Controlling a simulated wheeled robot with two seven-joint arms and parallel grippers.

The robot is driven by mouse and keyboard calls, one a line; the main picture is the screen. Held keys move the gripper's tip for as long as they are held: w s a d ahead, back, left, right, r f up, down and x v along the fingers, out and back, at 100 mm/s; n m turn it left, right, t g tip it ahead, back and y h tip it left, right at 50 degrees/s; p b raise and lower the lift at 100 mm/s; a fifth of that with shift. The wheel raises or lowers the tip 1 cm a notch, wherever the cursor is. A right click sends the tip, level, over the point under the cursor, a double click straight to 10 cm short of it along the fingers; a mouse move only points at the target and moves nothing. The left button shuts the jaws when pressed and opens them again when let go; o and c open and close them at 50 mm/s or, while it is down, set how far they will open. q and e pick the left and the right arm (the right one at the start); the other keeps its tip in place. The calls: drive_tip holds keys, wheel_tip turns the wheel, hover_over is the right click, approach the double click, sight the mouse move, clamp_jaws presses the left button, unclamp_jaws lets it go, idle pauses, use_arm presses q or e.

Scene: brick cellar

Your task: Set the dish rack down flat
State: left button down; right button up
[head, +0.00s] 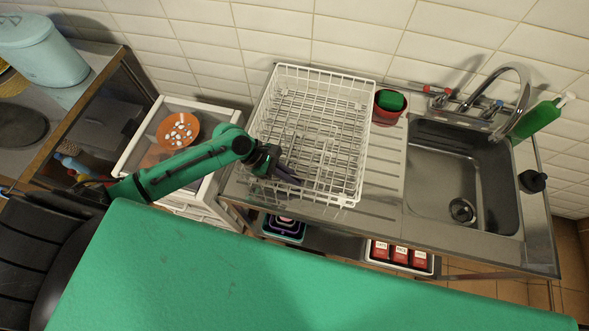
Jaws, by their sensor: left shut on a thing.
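The white wire dish rack (318,125) is over the ribbed steel drainboard (385,165), left of the sink. My left gripper (284,174) is shut on the rack at its left front side. The gripper hides that part of the rack's rim, and its fingertips are hard to make out. The rack looks empty. From this steep view I cannot tell whether its whole base touches the drainboard or one side is slightly raised. My right gripper is not in view.
A red pot with a green sponge (391,101) stands close to the rack's right back corner. The sink (460,180) and its tap (510,90) are further right. Ribbed drainboard between rack and sink is clear.

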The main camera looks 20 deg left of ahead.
use_arm(q)
drive_tip(key=shift+s+d, duration=0.15)
drive_tip(key=shift+s, duration=1.65)
drive_tip(key=c, duration=0.9)
unclamp_jaws()
drive_tip(key=shift+c, duration=0.2)
drive_tip(key=shift+s, duration=0.1)
drive_tip(key=shift+a+r, duration=0.2)
drive_tip(key=shift+a, duration=0.15)
drive_tip(key=v, duration=1.3)
drive_tip(key=shift+a+r, duration=0.15)
drive_tip(key=shift+r, duration=0.25)
